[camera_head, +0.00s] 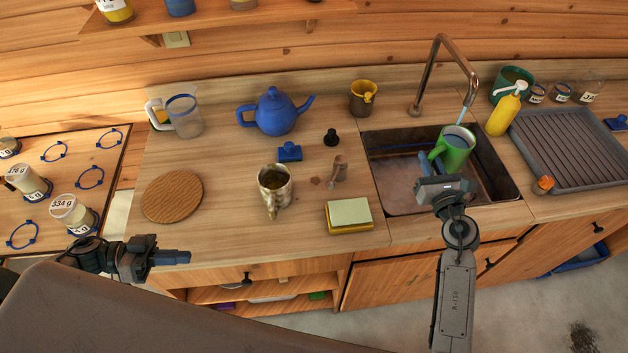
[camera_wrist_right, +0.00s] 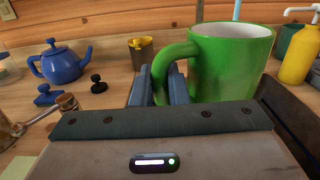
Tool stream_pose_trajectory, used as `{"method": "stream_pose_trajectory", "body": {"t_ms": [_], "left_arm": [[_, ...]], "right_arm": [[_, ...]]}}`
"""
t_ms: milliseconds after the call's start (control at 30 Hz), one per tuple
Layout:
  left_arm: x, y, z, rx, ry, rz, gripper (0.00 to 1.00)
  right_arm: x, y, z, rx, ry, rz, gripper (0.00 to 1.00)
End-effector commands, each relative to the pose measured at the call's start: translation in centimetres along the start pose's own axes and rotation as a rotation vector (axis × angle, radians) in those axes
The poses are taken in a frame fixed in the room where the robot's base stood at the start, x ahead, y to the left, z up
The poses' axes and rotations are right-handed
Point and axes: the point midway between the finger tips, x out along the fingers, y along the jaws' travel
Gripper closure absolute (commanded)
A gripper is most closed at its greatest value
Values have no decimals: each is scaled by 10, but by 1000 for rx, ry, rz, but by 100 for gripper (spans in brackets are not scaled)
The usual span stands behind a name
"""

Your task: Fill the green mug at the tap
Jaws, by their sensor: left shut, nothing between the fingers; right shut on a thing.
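The green mug (camera_head: 456,150) is upright over the sink (camera_head: 400,193), under the tap (camera_head: 446,60). A pale blue stream of water (camera_head: 462,114) runs from the tap's spout down to the mug's mouth. My right gripper (camera_head: 435,164) is shut on the mug's handle. In the right wrist view the green mug (camera_wrist_right: 230,60) shows large, with its handle between the fingers of my right gripper (camera_wrist_right: 165,85). The water level inside the mug cannot be told. My left gripper (camera_head: 188,257) is shut and empty, in front of the counter's left part.
A yellow soap bottle (camera_head: 501,115) and a grey drying rack (camera_head: 570,150) stand right of the sink. A blue teapot (camera_head: 274,113), a metal mug (camera_head: 275,190), a sponge (camera_head: 349,215) and a round wooden mat (camera_head: 172,196) are on the counter to the left.

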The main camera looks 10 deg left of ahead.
Motion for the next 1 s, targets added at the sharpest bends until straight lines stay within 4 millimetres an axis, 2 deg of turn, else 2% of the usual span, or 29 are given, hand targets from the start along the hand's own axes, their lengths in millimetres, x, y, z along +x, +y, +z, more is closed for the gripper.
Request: {"method": "stream_pose_trajectory", "body": {"t_ms": [200, 367, 500, 600, 767, 1000], "left_arm": [[-30, -16, -34, 63, -162, 61, 100], [-44, -26, -56, 104, -246, 83, 100], [-50, -39, -82, 163, -292, 69, 100], [-45, -54, -104, 237, -272, 10, 100], [-29, -76, -130, 334, -175, -119, 100], [-8, -112, -170, 448, 23, -387, 100]], "right_arm": [[0, 0, 2, -1, -3, -1, 100], [0, 0, 2, -1, -3, -1, 100], [0, 0, 2, -1, -3, -1, 100], [0, 0, 2, -1, -3, -1, 100], [0, 0, 2, -2, -3, -1, 100], [0, 0, 2, -1, -3, -1, 100]]}}
